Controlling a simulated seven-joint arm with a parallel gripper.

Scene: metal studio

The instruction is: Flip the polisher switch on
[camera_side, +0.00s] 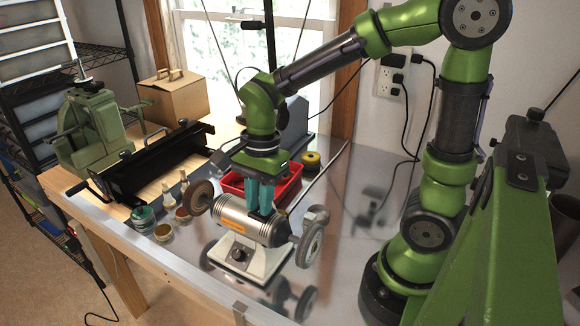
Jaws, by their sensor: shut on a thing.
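The polisher (234,217) stands on the metal bench top, with a silver cylindrical body, a wheel at each end and a pale base. A dark round knob (238,254), which looks like its switch, is on the front of the base. My gripper (260,212) points straight down over the polisher body, right of its middle. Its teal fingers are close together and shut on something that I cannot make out. The fingertips appear at the top of the body, above and behind the knob. I cannot tell whether they touch the body.
A red tray (232,183) lies behind the polisher, with a yellow roll (311,159) near it. Small jars (164,232) and bottles stand to the left. A black metal machine (150,170), a green machine (92,125) and a cardboard box (173,98) are farther left. Bench at right is mostly clear.

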